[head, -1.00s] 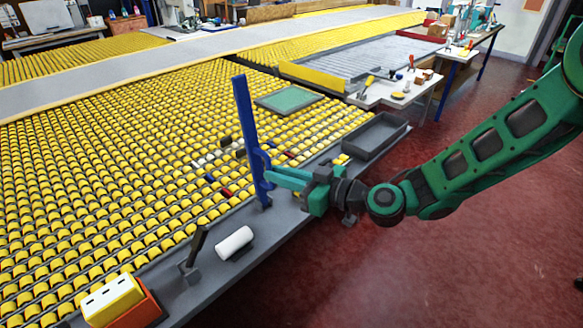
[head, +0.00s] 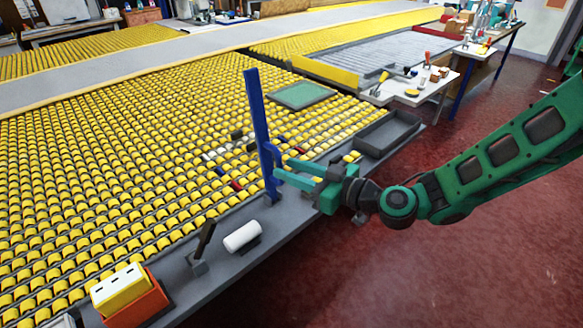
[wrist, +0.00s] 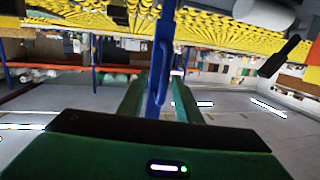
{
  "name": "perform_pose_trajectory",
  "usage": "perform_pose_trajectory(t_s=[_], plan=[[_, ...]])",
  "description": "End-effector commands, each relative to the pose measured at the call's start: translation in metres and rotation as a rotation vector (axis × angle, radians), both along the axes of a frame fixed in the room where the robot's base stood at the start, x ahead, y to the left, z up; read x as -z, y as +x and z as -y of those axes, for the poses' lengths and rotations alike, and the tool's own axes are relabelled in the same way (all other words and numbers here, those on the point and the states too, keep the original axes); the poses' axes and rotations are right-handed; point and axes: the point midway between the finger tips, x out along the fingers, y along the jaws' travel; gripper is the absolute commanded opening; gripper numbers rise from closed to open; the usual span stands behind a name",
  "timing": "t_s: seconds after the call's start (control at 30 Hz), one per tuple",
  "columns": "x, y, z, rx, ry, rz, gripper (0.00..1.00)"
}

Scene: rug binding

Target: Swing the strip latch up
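The strip latch is a long blue bar (head: 258,115) standing nearly upright, leaning slightly left at its top, at the near edge of the yellow roller table. A blue handle loop is on its lower right side. My gripper (head: 282,168) is at this handle, coming from the right, with its two green fingers apart. In the wrist view the blue bar (wrist: 164,45) runs up the middle, and the handle shows between the open fingers (wrist: 160,85), with a gap visible on each side. Whether a fingertip touches the handle cannot be told.
On the grey ledge left of the latch are a white roll (head: 242,236), a dark lever (head: 204,242) and an orange bin (head: 138,306). A dark tray (head: 388,133) is to the right. A green mat (head: 301,95) lies behind. The red floor on the right is open.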

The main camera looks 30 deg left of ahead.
Motion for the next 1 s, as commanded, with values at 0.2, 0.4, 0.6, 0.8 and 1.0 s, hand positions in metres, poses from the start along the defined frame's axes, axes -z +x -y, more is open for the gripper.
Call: perform_pose_trajectory(t_s=[0.2, 0.4, 0.6, 0.8, 1.0], plan=[[-0.002, -0.002, 0.014, 0.000, 0.000, -0.002, 0.31], [-0.006, -0.005, 0.051, 0.004, -0.001, -0.004, 0.31], [-0.009, -0.009, 0.085, 0.003, -0.001, -0.003, 0.31], [-0.011, -0.011, 0.103, 0.002, -0.002, -0.002, 0.31], [-0.012, -0.012, 0.107, 0.002, -0.001, 0.000, 0.31]])
